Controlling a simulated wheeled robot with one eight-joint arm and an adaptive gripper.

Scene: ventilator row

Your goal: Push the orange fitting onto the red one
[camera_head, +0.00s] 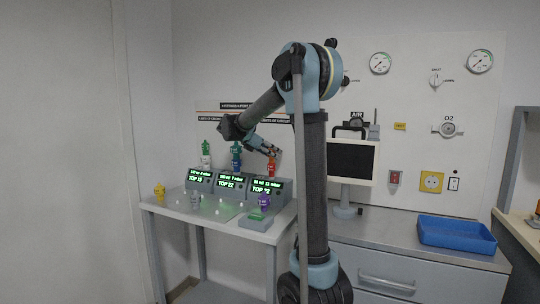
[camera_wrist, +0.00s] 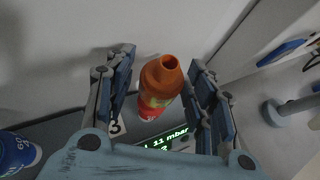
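The orange fitting (camera_wrist: 162,78) stands on top of the red fitting (camera_wrist: 150,110) in the wrist view, roughly in line with it. How deeply they are joined cannot be told. In the head view the red fitting (camera_head: 271,168) stands at the back of the right-hand ventilator (camera_head: 267,189), whose screen is lit green. My gripper (camera_wrist: 160,60) is open around the orange fitting, with a visible gap on each side. The head view also shows my gripper (camera_head: 273,151) just above the red fitting; it hides part of the stack.
Two more ventilators (camera_head: 230,184) stand to the left, with a green fitting (camera_head: 206,147) and blue fittings (camera_head: 236,160) above them. A yellow fitting (camera_head: 160,190), a grey one (camera_head: 194,200) and a purple one (camera_head: 264,201) stand on the table. A monitor (camera_head: 352,160) is at right.

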